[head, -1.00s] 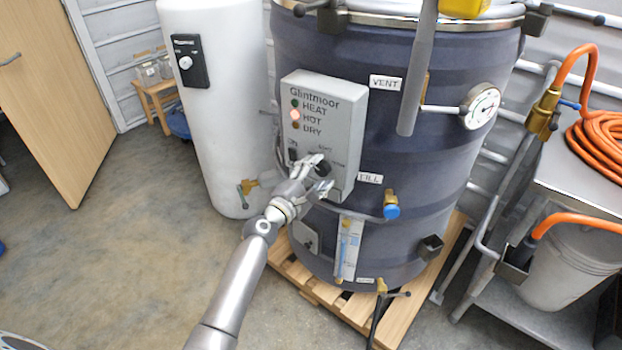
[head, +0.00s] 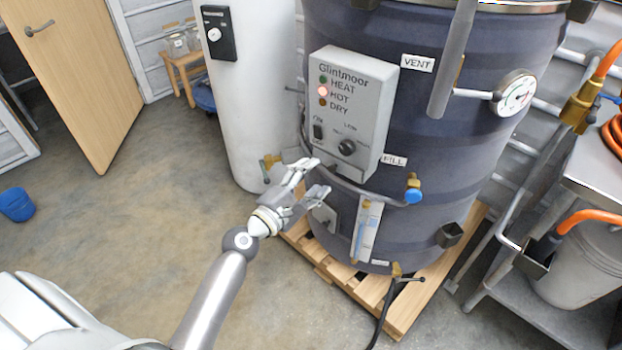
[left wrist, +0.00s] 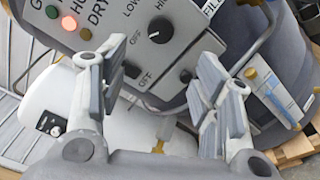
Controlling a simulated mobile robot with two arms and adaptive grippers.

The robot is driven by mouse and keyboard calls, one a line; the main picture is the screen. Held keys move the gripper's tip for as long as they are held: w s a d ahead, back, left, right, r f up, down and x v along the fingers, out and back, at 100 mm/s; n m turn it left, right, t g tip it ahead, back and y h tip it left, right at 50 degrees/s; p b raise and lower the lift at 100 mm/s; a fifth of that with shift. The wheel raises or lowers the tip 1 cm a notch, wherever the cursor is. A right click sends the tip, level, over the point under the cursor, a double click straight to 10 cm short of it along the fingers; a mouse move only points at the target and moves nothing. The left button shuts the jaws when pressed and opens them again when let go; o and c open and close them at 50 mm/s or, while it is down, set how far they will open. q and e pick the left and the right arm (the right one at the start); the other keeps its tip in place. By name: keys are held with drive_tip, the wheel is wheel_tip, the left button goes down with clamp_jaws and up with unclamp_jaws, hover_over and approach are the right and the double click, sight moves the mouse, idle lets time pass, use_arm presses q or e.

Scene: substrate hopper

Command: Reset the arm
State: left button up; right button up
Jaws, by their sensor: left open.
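My left arm comes in from the bottom of the head view. Its left gripper (head: 318,176) is open and empty, just below and in front of the grey Glintmoor control panel (head: 352,75) on the dark drum. The open fingers also show in the left wrist view (left wrist: 160,90), with the panel (left wrist: 205,15) behind them. The panel carries a black knob (head: 347,148) and a rocker switch (head: 318,132). The HOT lamp (head: 322,91) glows red. The gripper appears apart from the panel. My right gripper is not in view.
The drum (head: 440,130) stands on a wooden pallet (head: 420,305). A blue-handled valve (head: 413,190) sticks out right of the gripper. A white tank (head: 255,110) stands behind left. A metal cart (head: 595,180) is at right. The floor at left is mostly clear.

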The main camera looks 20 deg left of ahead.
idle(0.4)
use_arm(q)
drive_tip(key=s+d+f+m+g+y, duration=0.1)
drive_tip(key=s+f+m+g, duration=0.3)
drive_tip(key=f, duration=0.8)
drive_tip(key=s+f+m+g+y, duration=0.15)
drive_tip(key=s+f, duration=0.35)
drive_tip(key=f, duration=0.7)
drive_tip(key=s+d+f+m+g, duration=0.1)
drive_tip(key=s+f+m+g, duration=0.3)
drive_tip(key=f, duration=0.8)
drive_tip(key=s+f+m+g, duration=0.2)
drive_tip(key=s+f+m, duration=0.2)
drive_tip(key=s, duration=0.7)
drive_tip(key=s+a+f+m+g+y, duration=0.1)
drive_tip(key=s+f+m+g, duration=0.1)
drive_tip(key=s+f+m, duration=0.3)
drive_tip(key=s+a+f+m+g+y, duration=0.1)
drive_tip(key=s+f+m+g, duration=0.2)
drive_tip(key=s+f, duration=0.6)
drive_tip(key=s+m, duration=0.1)
drive_tip(key=s, duration=0.9)
drive_tip(key=shift+s+a+f, duration=0.15)
drive_tip(key=shift+s, duration=0.1)
drive_tip(key=shift+m, duration=0.25)
